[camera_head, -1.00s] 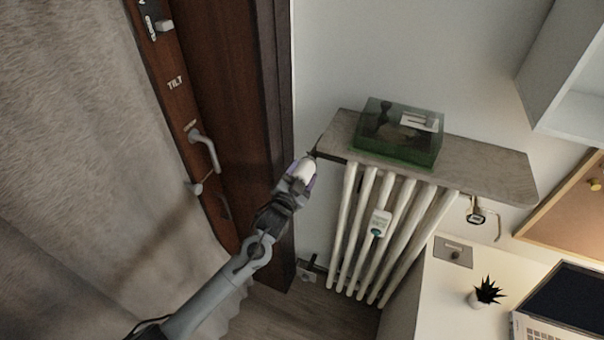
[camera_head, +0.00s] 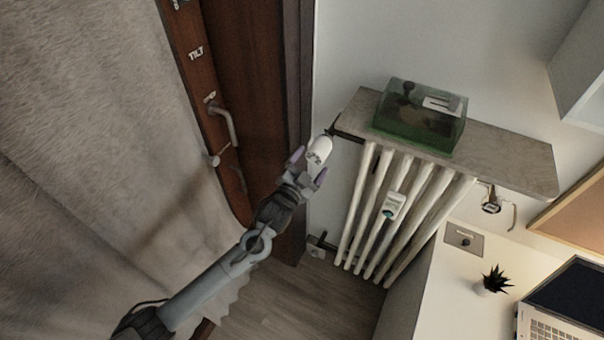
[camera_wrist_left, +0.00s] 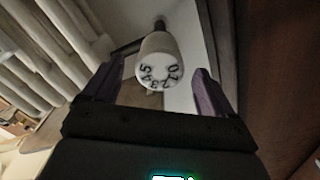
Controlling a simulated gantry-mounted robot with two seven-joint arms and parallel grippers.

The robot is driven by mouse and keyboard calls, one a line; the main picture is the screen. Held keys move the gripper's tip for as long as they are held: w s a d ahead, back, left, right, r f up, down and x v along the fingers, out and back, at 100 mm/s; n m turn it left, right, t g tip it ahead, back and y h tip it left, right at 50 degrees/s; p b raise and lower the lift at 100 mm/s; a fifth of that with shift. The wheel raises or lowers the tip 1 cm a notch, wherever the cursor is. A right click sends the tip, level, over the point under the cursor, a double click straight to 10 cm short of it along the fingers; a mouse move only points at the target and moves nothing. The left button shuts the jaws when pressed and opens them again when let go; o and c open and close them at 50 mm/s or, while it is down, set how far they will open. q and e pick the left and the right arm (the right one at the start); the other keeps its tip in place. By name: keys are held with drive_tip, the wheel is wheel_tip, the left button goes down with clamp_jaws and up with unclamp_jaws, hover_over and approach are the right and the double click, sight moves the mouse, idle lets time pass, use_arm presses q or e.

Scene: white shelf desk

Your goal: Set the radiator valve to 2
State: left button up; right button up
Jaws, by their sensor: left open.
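The radiator valve (camera_head: 320,149) is a white round knob at the upper left corner of the radiator, by the wall. In the left wrist view its numbered end face (camera_wrist_left: 158,72) points at the camera, with digits from 5 on the left to 0 on the right; I cannot tell which one is set. My left gripper (camera_head: 308,169) is open, with its purple fingers just short of the knob, one to each side. The knob lies ahead of the gap between them, apart from both in the wrist view. My right gripper is not in view.
The white radiator (camera_head: 405,215) stands under a stone shelf (camera_head: 505,160) with a green transparent box (camera_head: 418,118). A dark wooden door frame (camera_head: 265,110) is close on the left of the valve. A white desk (camera_head: 455,290) is at the lower right.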

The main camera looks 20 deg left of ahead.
use_arm(q)
drive_tip(key=shift+s+a, duration=0.15)
drive_tip(key=shift+s, duration=2.45)
drive_tip(key=s+d+f+n+g, duration=0.2)
drive_tip(key=s+f+g, duration=0.2)
drive_tip(key=s+f, duration=0.95)
drive_tip(key=s+a+r+n+g, duration=0.15)
drive_tip(key=s+g, duration=0.35)
drive_tip(key=s, duration=0.6)
drive_tip(key=s+n+g, duration=0.2)
drive_tip(key=s+g, duration=0.3)
drive_tip(key=s, duration=0.5)
wheel_tip(320, 180, up, 29)
drive_tip(key=p, duration=2.9)
drive_tip(key=shift+s+r+y+p, duration=0.2)
drive_tip(key=shift+s+y+p, duration=0.1)
drive_tip(key=shift+y+p, duration=0.1)
drive_tip(key=shift+a, duration=0.1)
